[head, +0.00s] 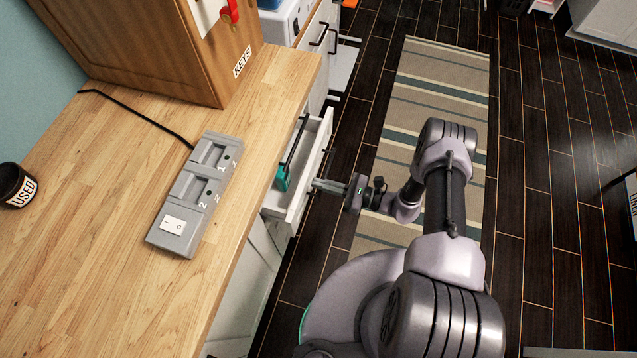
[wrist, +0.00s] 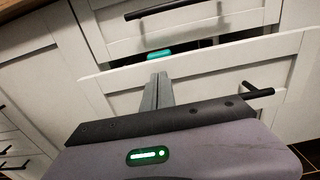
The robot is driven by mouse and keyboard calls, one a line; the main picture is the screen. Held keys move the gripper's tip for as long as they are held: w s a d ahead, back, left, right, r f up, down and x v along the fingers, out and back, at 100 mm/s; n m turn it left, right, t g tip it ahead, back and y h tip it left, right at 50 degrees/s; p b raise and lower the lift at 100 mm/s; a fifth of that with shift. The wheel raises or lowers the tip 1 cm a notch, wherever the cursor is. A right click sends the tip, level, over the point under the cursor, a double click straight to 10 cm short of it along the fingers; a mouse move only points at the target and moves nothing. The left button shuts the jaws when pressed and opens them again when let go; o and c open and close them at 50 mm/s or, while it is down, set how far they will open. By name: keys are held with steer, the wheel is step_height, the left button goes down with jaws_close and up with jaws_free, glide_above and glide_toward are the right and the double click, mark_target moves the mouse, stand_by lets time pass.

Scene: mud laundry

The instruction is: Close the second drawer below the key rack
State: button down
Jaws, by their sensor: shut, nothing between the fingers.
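The open drawer (head: 318,160) is white and stands partly out from the cabinet, below the wooden key rack marked KEYS (head: 180,50). In the wrist view its front (wrist: 215,75) is tilted across the picture, with a black bar handle (wrist: 257,90) at right. A teal item (head: 282,178) lies inside it; it also shows in the wrist view (wrist: 160,55). Above it, another drawer front (wrist: 215,20) looks closed. My gripper (head: 315,186) is shut and empty, its fingertips (wrist: 158,76) at the open drawer's front, left of the handle. I cannot tell whether they touch it.
The wooden counter (head: 110,150) holds a grey switch box (head: 195,190) with a black cable and a black cup marked USED (head: 17,187). More drawers with dark handles stand farther along. A striped rug (head: 420,90) lies on the dark floor, which is largely free to the right.

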mark_target(287, 174)
steer(key=shift+w+a, duration=0.2)
steer(key=shift+a, duration=0.25)
steer(key=b+x, duration=0.2)
steer(key=x, duration=0.6)
steer(key=shift+w+a+f, duration=0.1)
steer(key=shift+a+f, duration=0.05)
steer(key=shift+a, duration=0.25)
steer(key=shift+w+a, duration=0.15)
steer(key=shift+a, duration=0.05)
steer(key=shift+r, duration=0.2)
steer(key=shift+w, duration=0.1)
